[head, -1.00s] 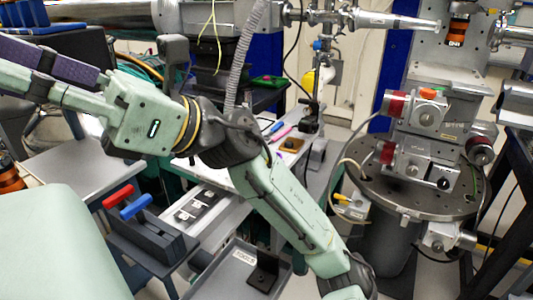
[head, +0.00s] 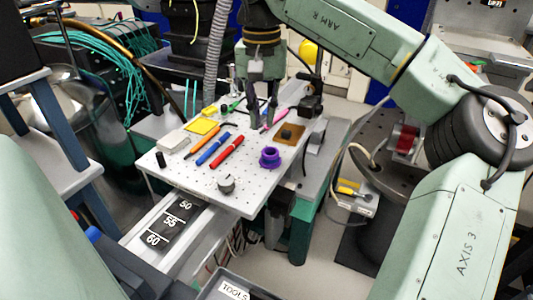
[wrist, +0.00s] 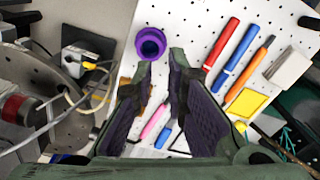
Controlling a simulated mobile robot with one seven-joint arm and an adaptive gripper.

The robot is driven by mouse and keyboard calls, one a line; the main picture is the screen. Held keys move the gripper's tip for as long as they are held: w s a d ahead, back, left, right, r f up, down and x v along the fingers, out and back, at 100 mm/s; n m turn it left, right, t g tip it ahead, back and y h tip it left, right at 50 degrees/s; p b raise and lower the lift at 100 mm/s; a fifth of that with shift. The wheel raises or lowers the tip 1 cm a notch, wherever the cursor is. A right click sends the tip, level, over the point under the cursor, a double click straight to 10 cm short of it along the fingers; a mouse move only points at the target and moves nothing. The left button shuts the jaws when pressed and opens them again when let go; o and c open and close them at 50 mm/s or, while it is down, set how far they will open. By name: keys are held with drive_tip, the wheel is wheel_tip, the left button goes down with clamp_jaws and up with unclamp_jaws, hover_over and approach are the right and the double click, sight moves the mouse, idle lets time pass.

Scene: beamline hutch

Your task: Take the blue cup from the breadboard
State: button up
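A small round violet-blue cup (head: 270,158) stands on the white perforated breadboard (head: 245,195), near its right side. It is the only cup I see, more purple than plain blue. The wrist view shows the cup (wrist: 151,43) from above, its dark opening facing up, just beyond the fingertips. My gripper (head: 263,118) points down over the back part of the breadboard, behind the cup in the head view. In the wrist view my gripper (wrist: 160,65) has its two purple-padded fingers apart, with nothing between them. It does not touch the cup.
Red (head: 227,152), blue (head: 213,148) and orange (head: 202,139) pens lie left of the cup. A grey knob (head: 226,184) stands near the front edge. A yellow pad (head: 202,127) and brown tray (head: 289,134) lie farther back. Bare board surrounds the cup.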

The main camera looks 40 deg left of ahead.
hover_over(263, 153)
wheel_tip(263, 153, down, 4)
drive_tip(key=shift+f, duration=0.1)
drive_tip(key=f, duration=0.3)
drive_tip(key=f+p, duration=0.1)
drive_tip(key=f, duration=0.1)
drive_tip(key=shift+w+a+f, duration=0.1)
drive_tip(key=shift+w+a, duration=0.1)
drive_tip(key=shift+w, duration=0.1)
clamp_jaws()
